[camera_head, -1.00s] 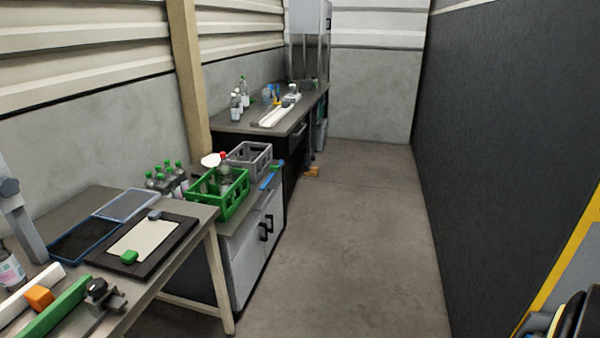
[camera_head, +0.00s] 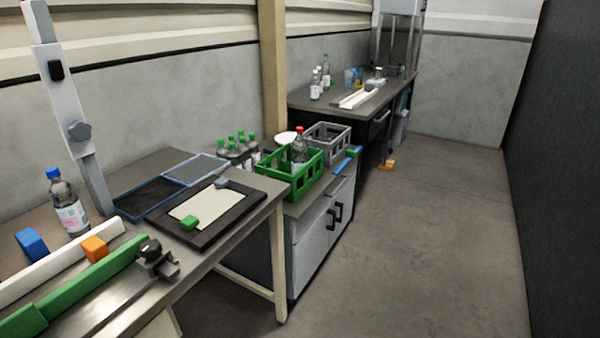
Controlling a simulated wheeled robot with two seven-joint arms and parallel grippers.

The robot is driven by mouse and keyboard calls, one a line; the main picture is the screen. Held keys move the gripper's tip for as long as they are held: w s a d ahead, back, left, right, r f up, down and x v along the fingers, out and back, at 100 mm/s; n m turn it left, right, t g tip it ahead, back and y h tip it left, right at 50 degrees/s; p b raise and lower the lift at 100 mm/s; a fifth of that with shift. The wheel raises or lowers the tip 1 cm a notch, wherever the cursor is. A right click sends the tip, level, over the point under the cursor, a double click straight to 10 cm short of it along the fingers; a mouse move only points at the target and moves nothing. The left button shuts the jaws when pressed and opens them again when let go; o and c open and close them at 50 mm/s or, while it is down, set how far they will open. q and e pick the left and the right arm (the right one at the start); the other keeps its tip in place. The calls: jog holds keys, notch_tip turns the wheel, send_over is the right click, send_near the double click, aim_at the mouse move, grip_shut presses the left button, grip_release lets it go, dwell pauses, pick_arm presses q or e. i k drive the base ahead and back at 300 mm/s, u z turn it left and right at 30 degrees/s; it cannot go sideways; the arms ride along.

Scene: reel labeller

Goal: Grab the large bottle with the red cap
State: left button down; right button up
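The large bottle with the red cap (camera_head: 299,148) stands upright in the green crate (camera_head: 305,180). The crate is on the grey cabinet beyond the near workbench. The bottle's lower part is hidden by the crate wall. Neither of my grippers shows in the head view.
The near workbench (camera_head: 262,204) holds a blue-capped bottle (camera_head: 70,205), a green rail (camera_head: 90,283) and a black-framed board (camera_head: 237,212). Several green-capped bottles (camera_head: 233,150) stand left of the green crate, a grey crate (camera_head: 340,137) behind it. The floor (camera_head: 430,230) on the right is clear.

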aim_at(299, 145)
jog(key=z, duration=0.35)
jog(key=i, duration=1.8)
jog(key=u, duration=0.25)
